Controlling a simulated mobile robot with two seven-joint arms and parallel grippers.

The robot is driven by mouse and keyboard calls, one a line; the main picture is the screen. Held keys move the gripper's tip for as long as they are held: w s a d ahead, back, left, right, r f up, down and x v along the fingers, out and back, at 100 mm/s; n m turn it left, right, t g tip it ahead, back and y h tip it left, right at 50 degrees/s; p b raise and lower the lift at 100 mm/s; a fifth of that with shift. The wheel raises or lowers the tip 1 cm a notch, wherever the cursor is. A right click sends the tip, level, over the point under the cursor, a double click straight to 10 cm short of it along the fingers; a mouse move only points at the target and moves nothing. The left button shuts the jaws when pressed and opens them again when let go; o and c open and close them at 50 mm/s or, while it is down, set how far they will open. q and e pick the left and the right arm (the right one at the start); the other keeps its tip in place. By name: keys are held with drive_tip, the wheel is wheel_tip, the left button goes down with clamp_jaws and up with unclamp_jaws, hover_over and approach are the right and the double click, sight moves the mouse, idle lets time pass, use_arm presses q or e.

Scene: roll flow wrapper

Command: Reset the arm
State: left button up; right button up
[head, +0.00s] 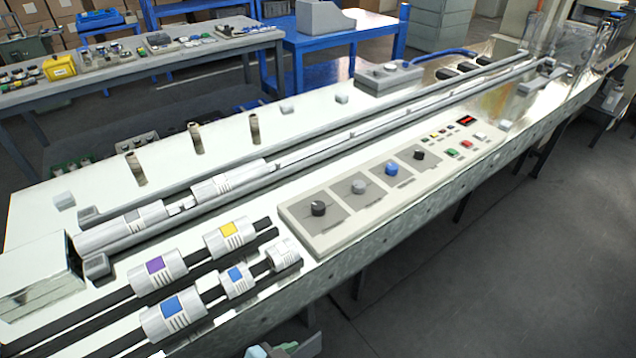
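Neither of my grippers can be made out in the head view, and no arm of mine is clearly seen. The long white flow wrapper machine (330,120) fills the middle, running from the lower left to the upper right. On its near side are white rolls with purple (156,265), yellow (228,229) and blue (172,305) labels, lying along dark rails. Larger white and grey rolls (225,183) lie in the long metal channel behind them. A control panel (330,230) with several knobs sits right of the rolls.
A grey side table (190,62) with many small parts and a yellow box (59,67) stands behind at left. A blue table (340,40) is at the back. Grey floor (480,270) is open at right. A small grey and teal item at the bottom edge (285,347) is cut off and unclear.

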use_arm(q)
drive_tip(key=s+a+f+n+t+y, duration=0.1)
drive_tip(key=s+a+f+n+y, duration=0.1)
drive_tip(key=s+a, duration=0.6)
drive_tip(key=s+a+f+n+t+y+p, duration=0.1)
drive_tip(key=s+a+f+n+y, duration=0.1)
drive_tip(key=s+a, duration=0.5)
drive_tip(key=shift+s+a+f+n+y+p, duration=0.3)
drive_tip(key=shift+s+a+n+y, duration=0.1)
drive_tip(key=shift+a+n+y, duration=0.6)
use_arm(e)
drive_tip(key=w+r, duration=0.2)
drive_tip(key=shift+w+r+t, duration=0.15)
drive_tip(key=shift+r+t, duration=0.25)
use_arm(q)
drive_tip(key=shift+d, duration=0.25)
